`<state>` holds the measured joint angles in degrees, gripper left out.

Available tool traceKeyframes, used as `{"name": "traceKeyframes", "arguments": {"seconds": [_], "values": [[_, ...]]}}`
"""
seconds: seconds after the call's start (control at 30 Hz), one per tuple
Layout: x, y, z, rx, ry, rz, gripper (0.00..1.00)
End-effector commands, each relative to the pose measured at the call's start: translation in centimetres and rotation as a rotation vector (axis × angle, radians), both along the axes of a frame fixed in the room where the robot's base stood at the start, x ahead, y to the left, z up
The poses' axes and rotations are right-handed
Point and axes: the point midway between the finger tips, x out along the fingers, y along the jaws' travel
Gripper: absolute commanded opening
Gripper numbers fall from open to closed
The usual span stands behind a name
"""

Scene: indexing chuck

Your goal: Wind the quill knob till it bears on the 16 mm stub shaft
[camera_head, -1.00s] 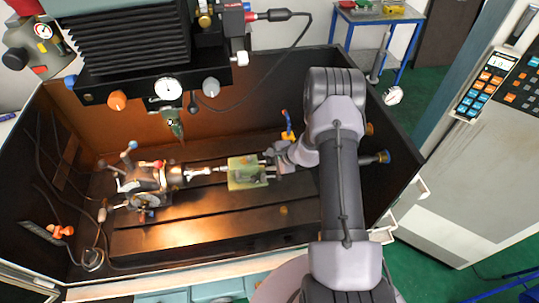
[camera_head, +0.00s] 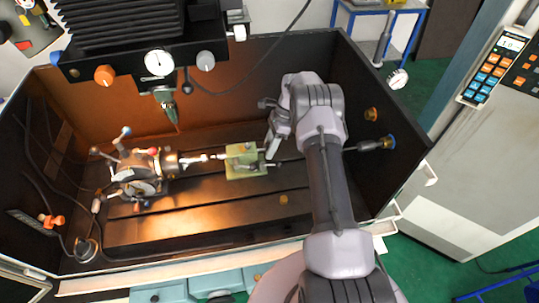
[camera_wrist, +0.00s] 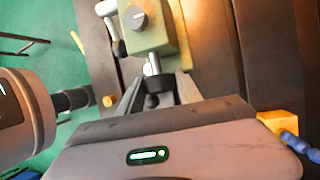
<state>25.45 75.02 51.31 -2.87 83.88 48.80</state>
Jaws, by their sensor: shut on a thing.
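The green tailstock block (camera_head: 240,171) stands on the machine bed; it fills the upper middle of the wrist view (camera_wrist: 160,42). The black quill knob (camera_wrist: 153,84) sits on a bright spindle at its near end. My gripper (camera_wrist: 157,98) is shut on the knob, one finger on each side; in the head view it reaches down at the tailstock's right end (camera_head: 270,150). The bright stub shaft (camera_head: 195,159) lies between the indexing chuck (camera_head: 171,164) and the tailstock. At this size I cannot tell whether the quill bears on the shaft.
The indexing head (camera_head: 135,175) with its ball-ended levers stands left on the slotted bed (camera_head: 220,205). The machine's spindle (camera_head: 166,103) hangs behind. Dark enclosure walls surround the bed. A lever (camera_wrist: 117,46) stands beside the tailstock. The front of the bed is clear.

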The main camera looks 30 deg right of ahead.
Motion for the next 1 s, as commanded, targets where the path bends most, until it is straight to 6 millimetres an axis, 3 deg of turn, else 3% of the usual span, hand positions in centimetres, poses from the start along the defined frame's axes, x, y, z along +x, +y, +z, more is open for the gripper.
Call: {"name": "traceKeyframes", "arguments": {"seconds": [0.03,0.73,0.77,0.8,0.87,1.0], "values": [[0.06,0.06,-0.68,0.005,0.016,0.000,0.01],[-0.09,0.25,-0.11,0.029,0.084,0.002,0.01],[-0.10,0.25,-0.11,0.029,0.084,0.002,0.43],[-0.10,0.25,-0.12,0.029,0.084,0.002,0.51],[-0.09,0.23,-0.11,0.029,0.083,0.002,0.63],[-0.07,0.17,-0.07,0.027,0.082,0.001,0.63]]}}
